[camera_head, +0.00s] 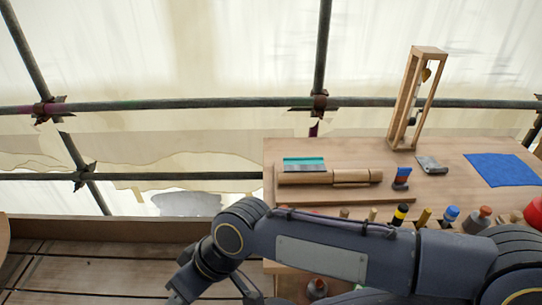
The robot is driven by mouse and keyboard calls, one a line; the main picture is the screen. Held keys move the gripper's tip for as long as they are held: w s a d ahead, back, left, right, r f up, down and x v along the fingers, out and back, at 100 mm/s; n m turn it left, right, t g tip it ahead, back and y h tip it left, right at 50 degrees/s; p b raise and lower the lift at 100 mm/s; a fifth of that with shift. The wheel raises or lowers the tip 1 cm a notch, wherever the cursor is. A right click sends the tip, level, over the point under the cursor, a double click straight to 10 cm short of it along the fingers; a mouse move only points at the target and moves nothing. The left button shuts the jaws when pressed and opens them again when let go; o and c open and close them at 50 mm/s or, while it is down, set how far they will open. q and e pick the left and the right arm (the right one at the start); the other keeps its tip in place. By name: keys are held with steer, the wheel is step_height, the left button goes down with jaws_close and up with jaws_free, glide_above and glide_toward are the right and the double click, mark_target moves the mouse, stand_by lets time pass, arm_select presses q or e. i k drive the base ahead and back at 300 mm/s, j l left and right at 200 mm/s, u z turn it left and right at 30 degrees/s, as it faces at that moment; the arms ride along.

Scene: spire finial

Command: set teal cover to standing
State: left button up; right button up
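A teal piece (303,161) with a grey lower strip sits at the back left of the wooden table, just behind a wooden roller-like bar (330,178). It is the only teal thing that I see, and it looks like the teal cover. Its lower part is close to the bar, and I cannot tell if they touch. Whether it lies flat or leans is not clear at this size. One of my arms crosses the lower picture from the right and bends down at the lower left. Neither gripper shows.
A tall wooden frame (413,100) stands at the table's back. A blue cloth (502,169) lies at the right. A small blue-and-red item (402,178) and a grey block (431,165) lie mid-table.

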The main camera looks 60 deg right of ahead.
mark_target(304, 164)
steer(key=i+z, duration=0.4)
steer(key=i+j+z, duration=0.25)
steer(key=i+z, duration=0.15)
steer(key=i, duration=0.15)
steer(key=i+z, duration=0.2)
steer(key=z, duration=0.25)
steer(key=i+z, duration=0.15)
steer(key=z, duration=0.25)
steer(key=i+j+z, duration=0.15)
steer(key=z, duration=0.3)
steer(key=i+j+z, duration=0.15)
steer(key=z, duration=0.3)
steer(key=i+j+z, duration=0.1)
steer(key=j+z, duration=0.15)
steer(key=z, duration=0.15)
steer(key=i+j+z, duration=0.2)
steer(key=z, duration=0.2)
steer(key=i+j+z, duration=0.15)
steer(key=j+z, duration=0.15)
steer(key=z, duration=0.15)
steer(key=i+j+z, duration=0.1)
steer(key=j+z, duration=0.3)
steer(key=i+j+z, duration=0.1)
steer(key=j+z, duration=0.15)
steer(key=z, duration=0.15)
